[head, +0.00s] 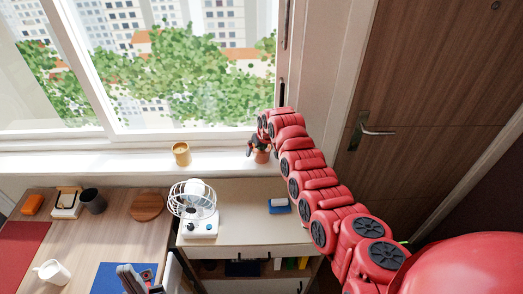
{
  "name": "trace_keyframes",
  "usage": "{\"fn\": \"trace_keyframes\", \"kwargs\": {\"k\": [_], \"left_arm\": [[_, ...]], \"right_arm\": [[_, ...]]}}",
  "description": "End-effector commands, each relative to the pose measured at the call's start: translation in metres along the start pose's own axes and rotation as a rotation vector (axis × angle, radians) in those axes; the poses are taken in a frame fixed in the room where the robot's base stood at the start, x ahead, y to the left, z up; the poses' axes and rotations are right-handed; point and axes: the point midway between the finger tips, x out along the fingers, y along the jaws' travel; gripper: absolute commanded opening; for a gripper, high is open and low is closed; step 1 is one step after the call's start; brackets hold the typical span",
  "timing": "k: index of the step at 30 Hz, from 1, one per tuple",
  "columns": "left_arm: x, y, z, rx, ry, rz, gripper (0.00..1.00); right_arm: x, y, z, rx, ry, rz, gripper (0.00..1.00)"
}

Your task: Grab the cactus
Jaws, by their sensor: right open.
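A small terracotta pot (262,157) stands on the white window sill at its right end; it looks like the cactus's pot, but the plant itself is mostly hidden by my gripper. My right gripper (259,146) is at the end of the long red arm, open, with its dark fingers right at the top of the pot. I cannot tell whether the fingers touch it. My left gripper (135,279) shows only in part at the bottom edge, low over the desk; whether it is open or shut is unclear.
Below are a white fan (195,208) and a blue and white item (278,206) on a cabinet. The desk holds a white mug (52,272), a dark cup (93,201) and a round board (147,207).

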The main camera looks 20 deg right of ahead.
Motion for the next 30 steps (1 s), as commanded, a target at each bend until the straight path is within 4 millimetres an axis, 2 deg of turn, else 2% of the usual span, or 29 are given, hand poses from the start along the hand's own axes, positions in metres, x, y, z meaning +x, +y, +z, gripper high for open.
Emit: {"fn": "trace_keyframes", "kwargs": {"k": [1,2,12,15,23,30], "left_arm": [[0.000,0.000,0.000,0.000,0.000,0.000,0.00],[0.000,0.000,0.000,0.000,0.000,0.000,0.00],[0.000,0.000,0.000,0.000,0.000,0.000,0.00],[0.000,0.000,0.000,0.000,0.000,0.000,0.00],[-0.001,0.000,0.000,0.000,0.000,0.000,0.00],[-0.013,0.001,0.002,0.000,0.000,0.000,0.00]], "right_arm": [[0.000,0.000,0.000,0.000,0.000,0.000,0.98],[0.000,0.000,0.000,0.000,0.000,0.000,0.93],[0.000,0.000,0.000,-0.001,-0.001,0.000,0.32],[0.000,0.000,0.000,-0.001,0.000,0.000,0.16],[0.000,0.000,0.000,-0.001,-0.001,-0.001,0.16],[-0.010,0.000,-0.006,-0.001,0.007,0.001,0.16]]}}
